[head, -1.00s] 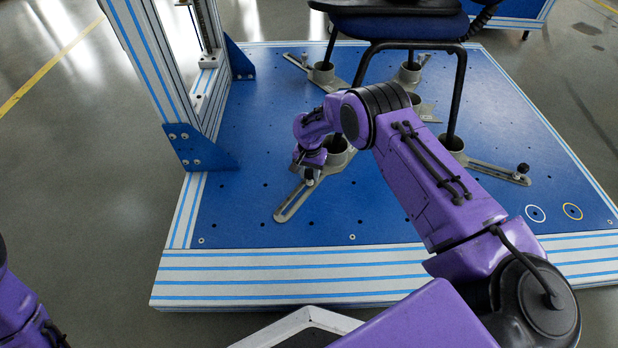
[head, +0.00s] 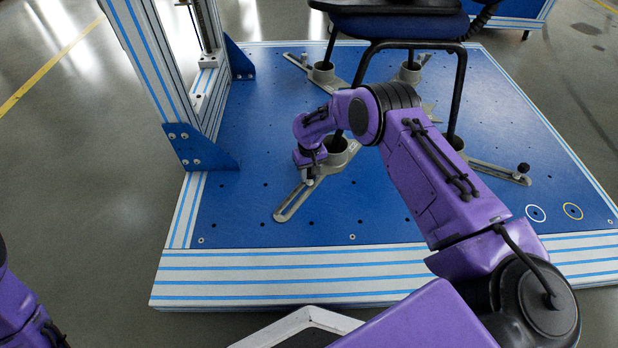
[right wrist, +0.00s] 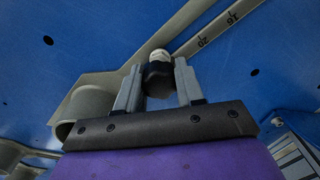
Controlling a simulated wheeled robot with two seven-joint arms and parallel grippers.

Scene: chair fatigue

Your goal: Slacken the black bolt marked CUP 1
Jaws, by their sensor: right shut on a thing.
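My right gripper (head: 309,181) is down at the slotted grey arm of the nearest cup (head: 341,152). In the right wrist view its two grey fingers (right wrist: 158,88) stand on either side of the black bolt (right wrist: 158,74) and are shut on it. The bolt has a pale top and sits over the slotted arm. In the head view the gripper hides the bolt. The marking on this cup is too small to read. My left arm shows only at the lower left edge, and its gripper is out of view.
A chair leg stands in the cup, close by my right gripper. Another black bolt (head: 523,168) sits on the slotted arm at the right. A blue bracket (head: 198,147) and upright frame rise at the left. The blue plate (head: 400,215) is clear in front.

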